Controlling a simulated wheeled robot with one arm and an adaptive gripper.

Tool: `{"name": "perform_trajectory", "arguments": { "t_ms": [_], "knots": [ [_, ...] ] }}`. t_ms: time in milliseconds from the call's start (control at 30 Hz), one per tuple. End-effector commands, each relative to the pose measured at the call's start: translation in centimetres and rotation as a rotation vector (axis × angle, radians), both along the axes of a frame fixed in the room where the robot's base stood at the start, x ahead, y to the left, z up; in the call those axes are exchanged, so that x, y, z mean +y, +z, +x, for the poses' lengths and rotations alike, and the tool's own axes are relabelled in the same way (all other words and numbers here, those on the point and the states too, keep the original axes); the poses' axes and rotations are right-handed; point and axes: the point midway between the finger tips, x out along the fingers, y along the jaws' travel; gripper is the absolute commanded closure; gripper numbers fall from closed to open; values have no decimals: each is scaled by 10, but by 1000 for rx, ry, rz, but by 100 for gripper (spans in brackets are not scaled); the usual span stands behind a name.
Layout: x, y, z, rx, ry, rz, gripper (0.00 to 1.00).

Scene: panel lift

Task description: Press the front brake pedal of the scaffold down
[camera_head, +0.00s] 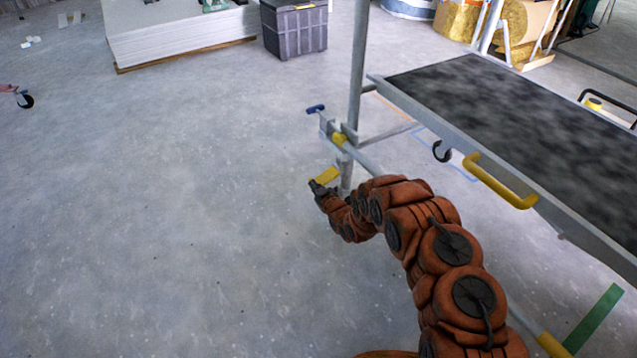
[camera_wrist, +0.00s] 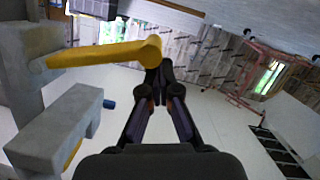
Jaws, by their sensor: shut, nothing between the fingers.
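The scaffold (camera_head: 378,84) stands at the right of the head view, with a grey post and a dark platform. A yellow brake pedal (camera_head: 326,176) sticks out to the left from the low end of this post. My gripper (camera_head: 317,187) is shut and empty, with its tips close beside the pedal's free end. In the wrist view the pedal (camera_wrist: 100,53) runs from the grey post at the left to just above my gripper's fingertips (camera_wrist: 161,72). I cannot tell whether they touch. The caster below the pedal is mostly hidden by my arm.
A yellow handle (camera_head: 500,185) juts from the platform's side. A black crate (camera_head: 294,30) and white panel stack (camera_head: 180,30) stand at the back.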

Motion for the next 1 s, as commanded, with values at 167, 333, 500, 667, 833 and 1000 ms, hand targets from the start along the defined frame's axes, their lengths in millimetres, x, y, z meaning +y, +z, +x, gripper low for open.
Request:
{"name": "perform_trajectory", "arguments": {
  "t_ms": [167, 333, 500, 667, 833, 1000],
  "knots": [
    [-2, -4, 0, 4, -3, -1, 100],
    [-3, -5, 0, 7, -4, -2, 100],
    [-4, -6, 0, 8, -5, -3, 100],
    [-3, -4, -1, 9, -6, -2, 100],
    [5, 16, -3, 4, -4, -1, 100],
    [12, 39, -11, 0, -2, -1, 100]
  ]
}}
